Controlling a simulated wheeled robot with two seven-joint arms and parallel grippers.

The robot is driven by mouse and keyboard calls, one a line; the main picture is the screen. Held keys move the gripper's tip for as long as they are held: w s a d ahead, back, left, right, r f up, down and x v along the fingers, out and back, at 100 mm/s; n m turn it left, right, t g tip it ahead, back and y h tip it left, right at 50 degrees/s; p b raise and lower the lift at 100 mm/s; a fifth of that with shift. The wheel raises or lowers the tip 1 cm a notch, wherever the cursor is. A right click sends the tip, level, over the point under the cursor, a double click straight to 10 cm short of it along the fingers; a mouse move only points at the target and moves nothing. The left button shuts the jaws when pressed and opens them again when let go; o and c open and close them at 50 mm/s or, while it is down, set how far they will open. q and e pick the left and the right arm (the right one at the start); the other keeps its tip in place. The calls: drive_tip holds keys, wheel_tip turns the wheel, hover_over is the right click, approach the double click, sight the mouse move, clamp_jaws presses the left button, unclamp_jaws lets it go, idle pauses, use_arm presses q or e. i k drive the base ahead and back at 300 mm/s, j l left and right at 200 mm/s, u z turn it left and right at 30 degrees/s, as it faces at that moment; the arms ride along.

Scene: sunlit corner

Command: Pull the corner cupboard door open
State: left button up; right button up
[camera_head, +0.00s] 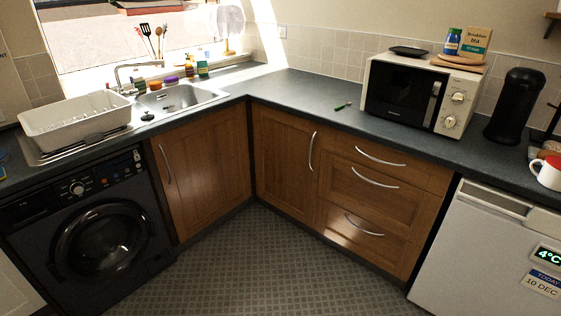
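Two wooden cupboard doors meet at the inner corner under the dark worktop, and both look shut. The left corner cupboard door (208,172) is under the sink, with a curved metal handle (163,164) at its left edge. The right corner cupboard door (284,162) has a curved metal handle (311,151) at its right edge, beside the drawers. I cannot tell which of the two is the task's door. Neither of my grippers shows in the head view.
A black washing machine (90,235) stands at left and a white fridge (470,250) at right. Several drawers (370,196) sit right of the corner. A microwave (415,95), dish rack (75,122) and sink (180,97) are above. The tiled floor (262,268) is clear.

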sight(288, 148)
drive_tip(key=i+j, duration=0.15)
drive_tip(key=i, duration=0.25)
drive_tip(key=i+j+z, duration=0.15)
drive_tip(key=i, duration=0.25)
drive_tip(key=i+j, duration=0.25)
drive_tip(key=i, duration=0.15)
